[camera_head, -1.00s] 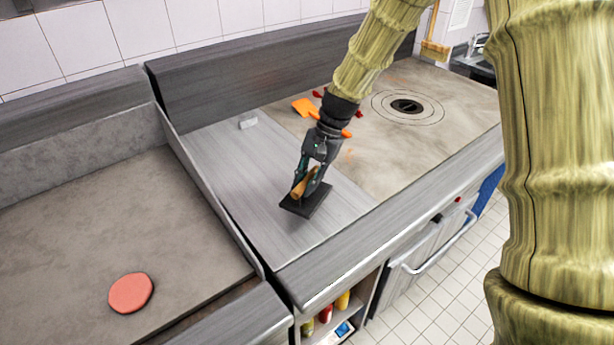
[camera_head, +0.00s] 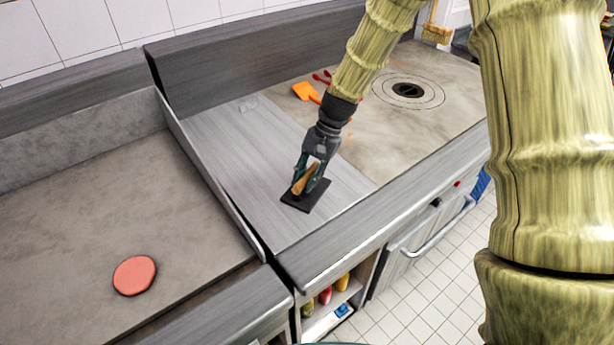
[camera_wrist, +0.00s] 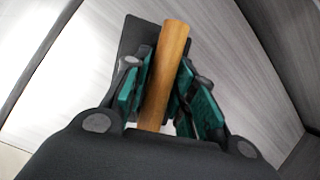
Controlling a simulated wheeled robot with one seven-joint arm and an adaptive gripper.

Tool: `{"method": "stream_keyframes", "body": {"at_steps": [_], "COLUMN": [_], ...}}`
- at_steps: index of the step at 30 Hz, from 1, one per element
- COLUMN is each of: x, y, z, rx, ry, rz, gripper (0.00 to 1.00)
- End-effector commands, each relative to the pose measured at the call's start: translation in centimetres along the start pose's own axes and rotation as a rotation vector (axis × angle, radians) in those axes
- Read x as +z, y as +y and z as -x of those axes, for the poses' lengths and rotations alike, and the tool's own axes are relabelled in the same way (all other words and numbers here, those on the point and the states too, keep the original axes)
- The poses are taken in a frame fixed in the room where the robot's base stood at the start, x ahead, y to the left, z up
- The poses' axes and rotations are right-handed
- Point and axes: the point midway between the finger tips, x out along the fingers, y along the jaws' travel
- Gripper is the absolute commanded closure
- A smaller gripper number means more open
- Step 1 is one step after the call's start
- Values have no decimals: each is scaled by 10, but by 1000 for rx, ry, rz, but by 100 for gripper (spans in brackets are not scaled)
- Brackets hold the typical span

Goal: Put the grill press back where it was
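The grill press has a flat black plate and a light wooden handle (camera_head: 307,181). It is over the front part of the bare steel section (camera_head: 236,148), and I cannot tell whether its plate touches the steel. My gripper (camera_head: 306,177) is around the handle from above, with a finger on each side. In the wrist view the handle (camera_wrist: 165,75) lies between the teal finger pads, which appear closed against it. The dark plate (camera_wrist: 140,38) shows behind, partly hidden by the fingers.
A griddle at the left holds a round pink patty (camera_head: 134,275), behind a raised metal divider (camera_head: 205,170). An orange spatula (camera_head: 306,91) and red items lie at the back, near a round burner (camera_head: 407,90). Bottles (camera_head: 325,295) stand on a shelf below.

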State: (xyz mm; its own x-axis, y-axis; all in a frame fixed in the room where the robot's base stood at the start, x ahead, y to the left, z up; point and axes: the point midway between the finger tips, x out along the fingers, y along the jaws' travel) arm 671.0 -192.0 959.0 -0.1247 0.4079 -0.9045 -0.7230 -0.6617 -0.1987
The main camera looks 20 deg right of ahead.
Motion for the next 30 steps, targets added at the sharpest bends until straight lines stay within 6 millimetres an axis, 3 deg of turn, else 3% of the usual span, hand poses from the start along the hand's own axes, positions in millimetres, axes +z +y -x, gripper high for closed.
{"method": "stream_keyframes", "body": {"at_steps": [14, 20, 30], "x": [1, 0, 0], "y": [-1, -1, -1], "z": [4, 27, 86], "rx": [-1, -2, -1], "ry": [0, 3, 2], "rz": [0, 1, 2], "gripper": [58, 58, 58]}}
